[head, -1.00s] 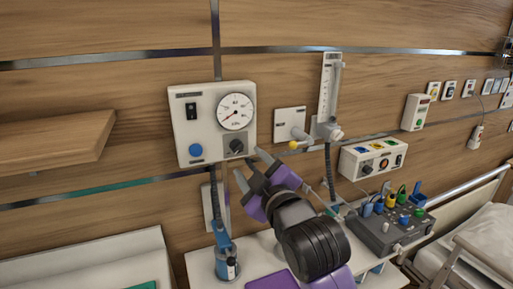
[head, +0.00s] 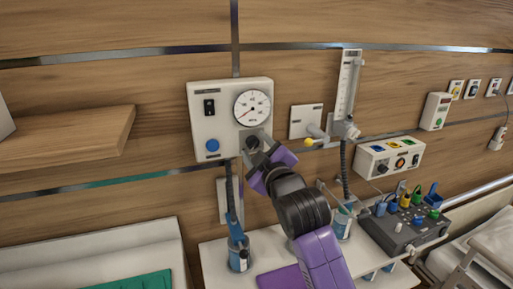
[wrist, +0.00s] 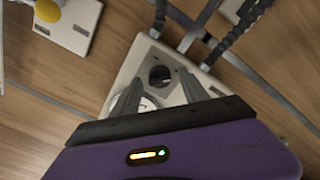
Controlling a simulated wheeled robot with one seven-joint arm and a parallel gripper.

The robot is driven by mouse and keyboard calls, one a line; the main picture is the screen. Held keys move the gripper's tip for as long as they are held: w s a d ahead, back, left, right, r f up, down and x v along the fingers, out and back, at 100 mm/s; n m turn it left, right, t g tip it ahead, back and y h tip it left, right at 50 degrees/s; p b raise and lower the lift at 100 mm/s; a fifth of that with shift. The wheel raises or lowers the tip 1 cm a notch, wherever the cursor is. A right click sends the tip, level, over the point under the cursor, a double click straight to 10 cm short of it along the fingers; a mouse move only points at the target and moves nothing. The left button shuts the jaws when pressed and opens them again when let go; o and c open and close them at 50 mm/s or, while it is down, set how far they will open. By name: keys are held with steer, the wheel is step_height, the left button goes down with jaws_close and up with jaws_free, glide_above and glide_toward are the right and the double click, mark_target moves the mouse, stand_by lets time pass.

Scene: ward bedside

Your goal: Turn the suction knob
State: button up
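The suction panel (head: 198,128) is a white wall box with a round dial gauge (head: 252,108), a black switch (head: 209,107) and a blue button (head: 212,145). My gripper (head: 255,147) is at the panel's lower right corner and mostly hides the suction knob in the head view. In the wrist view the dark round knob (wrist: 159,76) shows between and beyond my two grey fingers, which are spread apart. The gripper is open. I cannot tell whether a finger touches the knob.
A wooden shelf (head: 75,135) juts out at left. Below are a blue-topped canister (head: 238,255) and a grey device with coloured plugs (head: 400,232).

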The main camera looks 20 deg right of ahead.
jaws_close()
steer(key=shift+m, duration=0.4)
steer(key=m, duration=0.4)
steer(key=shift+m, duration=2.5)
steer(key=shift+o, duration=0.6)
jaws_free()
steer(key=shift+s, duration=0.1)
